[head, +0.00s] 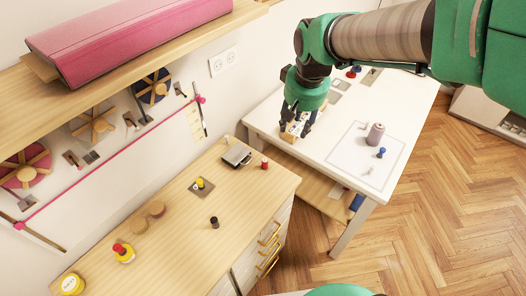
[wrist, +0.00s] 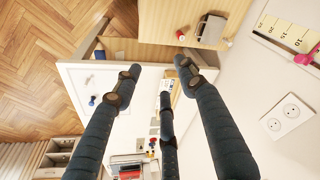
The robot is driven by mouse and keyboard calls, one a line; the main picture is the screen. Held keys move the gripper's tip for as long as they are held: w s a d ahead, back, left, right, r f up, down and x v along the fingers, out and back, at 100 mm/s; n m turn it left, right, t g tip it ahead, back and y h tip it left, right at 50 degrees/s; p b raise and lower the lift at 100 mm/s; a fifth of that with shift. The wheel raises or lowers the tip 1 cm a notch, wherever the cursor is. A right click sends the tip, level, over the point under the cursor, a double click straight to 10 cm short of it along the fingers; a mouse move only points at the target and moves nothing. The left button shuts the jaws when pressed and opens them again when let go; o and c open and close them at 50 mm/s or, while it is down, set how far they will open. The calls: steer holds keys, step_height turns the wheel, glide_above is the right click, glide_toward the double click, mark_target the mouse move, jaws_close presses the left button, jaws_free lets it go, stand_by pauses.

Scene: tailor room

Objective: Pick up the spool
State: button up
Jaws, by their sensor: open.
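Several spool-like things are in view, and I cannot tell which one the task means. A large grey-purple spool (head: 375,134) stands upright on the white table, right of my gripper (head: 297,125). A small red spool (head: 265,164) stands at the right end of the wooden cabinet top; it also shows in the wrist view (wrist: 181,35). A dark spool (head: 214,222) and a small yellow one (head: 200,184) are further left on the cabinet. My gripper is open above the white table's near left corner, fingers spread and empty in the wrist view (wrist: 158,80).
A wooden item (head: 290,136) sits under my gripper at the edge of the white table (head: 345,105). A small blue item (head: 381,152) is near the grey-purple spool. A grey metal item (head: 237,155) lies on the cabinet top (head: 170,190). A shelf (head: 150,50) overhangs at upper left.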

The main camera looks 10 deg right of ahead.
steer(key=w+a+f+g, duration=0.1)
steer(key=w+a+f, duration=0.3)
steer(key=w+f, duration=0.5)
steer(key=n+g, duration=0.1)
steer(key=g, duration=0.1)
glide_above(265, 162)
steer(key=w, duration=0.1)
step_height(265, 162, down, 12)
steer(key=shift+w+p, duration=0.15)
steer(key=shift+p, duration=0.2)
steer(key=shift+f+b, duration=0.5)
steer(key=shift+f, duration=3.8)
steer(key=shift+f+b, duration=0.5)
steer(key=shift+f, duration=2.1)
